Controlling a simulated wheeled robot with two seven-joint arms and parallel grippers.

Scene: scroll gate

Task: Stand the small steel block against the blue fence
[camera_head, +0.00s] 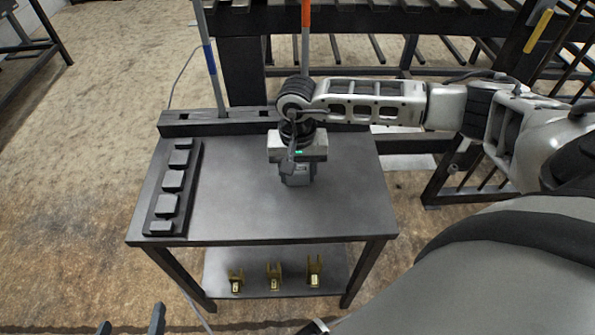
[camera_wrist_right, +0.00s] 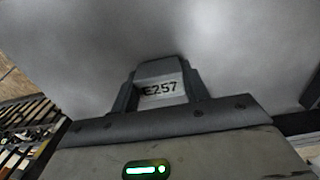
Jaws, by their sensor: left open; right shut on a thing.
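My right gripper (camera_head: 297,178) points down over the middle of the table. In the right wrist view it is shut on a grey steel block (camera_wrist_right: 160,85) marked "E257", between its two fingers. The block is mostly hidden in the head view, and I cannot tell whether it touches the tabletop. A dark fence bar (camera_head: 215,128) runs along the table's back edge, behind the gripper. A pole with a blue band (camera_head: 209,58) rises at its left part. My left gripper (camera_head: 130,325) is open and empty at the bottom edge of the head view, in front of the table.
A dark rack (camera_head: 160,226) with several grey blocks stands along the left side of the table (camera_head: 235,210). A pole with an orange band (camera_head: 306,14) rises behind my right wrist. Three brass pieces sit on the lower shelf (camera_head: 225,262). The front tabletop is clear.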

